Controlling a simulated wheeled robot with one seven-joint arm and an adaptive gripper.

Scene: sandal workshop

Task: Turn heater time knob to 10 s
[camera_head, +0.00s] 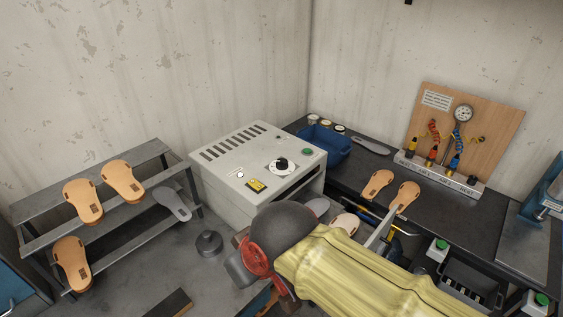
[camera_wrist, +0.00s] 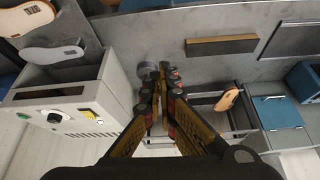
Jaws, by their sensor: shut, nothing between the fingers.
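The heater is a pale grey box (camera_head: 235,205) in the middle of the head view, with vent slots on top. Its black time knob (camera_head: 281,163) sits on a white round dial on the top panel; the dial's markings are too small to read. The heater also shows at the left of the wrist view (camera_wrist: 105,85), with the knob (camera_wrist: 57,117) on its panel. My gripper (camera_wrist: 163,72) is shut and empty, pointing at the floor to one side of the heater, apart from the knob. In the head view my arm hides most of the gripper.
A green button (camera_head: 307,152) and a yellow label (camera_head: 256,185) flank the knob. A metal rack (camera_head: 95,175) with tan sandals stands left. A dark workbench (camera_head: 340,170) with a blue bin (camera_head: 325,141) stands right. A grey round object (camera_head: 209,243) is on the floor.

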